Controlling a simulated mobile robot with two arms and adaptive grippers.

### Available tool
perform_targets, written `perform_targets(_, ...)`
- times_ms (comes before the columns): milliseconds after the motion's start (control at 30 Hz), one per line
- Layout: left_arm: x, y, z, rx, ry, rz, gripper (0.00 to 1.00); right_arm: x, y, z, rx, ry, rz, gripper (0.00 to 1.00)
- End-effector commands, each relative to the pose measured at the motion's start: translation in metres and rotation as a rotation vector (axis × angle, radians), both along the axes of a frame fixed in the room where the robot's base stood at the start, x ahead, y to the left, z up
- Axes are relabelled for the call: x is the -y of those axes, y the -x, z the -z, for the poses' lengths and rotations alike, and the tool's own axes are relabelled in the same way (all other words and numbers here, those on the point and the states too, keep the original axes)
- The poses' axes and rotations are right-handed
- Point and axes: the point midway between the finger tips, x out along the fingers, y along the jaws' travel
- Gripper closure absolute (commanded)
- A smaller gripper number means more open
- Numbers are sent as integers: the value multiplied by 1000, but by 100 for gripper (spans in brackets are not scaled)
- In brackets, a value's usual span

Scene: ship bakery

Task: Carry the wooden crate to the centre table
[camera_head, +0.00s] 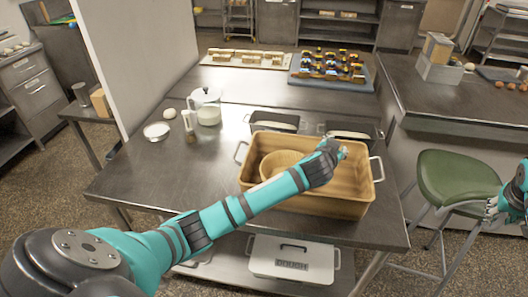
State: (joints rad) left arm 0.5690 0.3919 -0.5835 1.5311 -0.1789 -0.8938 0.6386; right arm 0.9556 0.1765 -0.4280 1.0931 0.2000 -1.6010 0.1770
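A light-brown wooden crate (345,205) with metal side handles stands on the steel table (150,180). A round tan basket or bowl (282,160) is inside it. My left arm reaches across the crate from the left. My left wrist is above the crate's right part, and its fingers are mostly hidden behind it; I cannot tell whether they touch the crate. My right gripper (497,209) is at the right edge, apart from the crate and beside the green stool. Its finger opening is too small to tell. I cannot tell which surface is the centre table.
Dark loaf tins (275,123) stand behind the crate. A jug (208,108), a white bowl (156,131) and eggs are on the left. Trays of small goods are at the back. A green stool (455,177) stands right. A "DOUGH" bin (292,263) is below. The table's front left is clear.

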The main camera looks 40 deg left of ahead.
Motion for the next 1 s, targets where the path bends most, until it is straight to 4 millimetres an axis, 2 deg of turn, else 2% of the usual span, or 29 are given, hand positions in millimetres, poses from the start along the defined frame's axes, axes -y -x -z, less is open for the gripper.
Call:
perform_targets(167, 0, 0, 0, 0, 0, 0, 66, -6, 7, -21, 5, -2, -4, 71)
perform_targets(400, 0, 0, 0, 0, 0, 0, 66, -19, 25, -68, 6, -2, -11, 71)
perform_targets(600, 0, 0, 0, 0, 0, 0, 66, -26, 37, -97, 3, -1, -13, 71)
perform_targets(800, 0, 0, 0, 0, 0, 0, 66, -29, 42, -107, 1, -2, -14, 71)
perform_targets(1000, 0, 0, 0, 0, 0, 0, 66, -29, 43, -107, 0, -2, -14, 71)
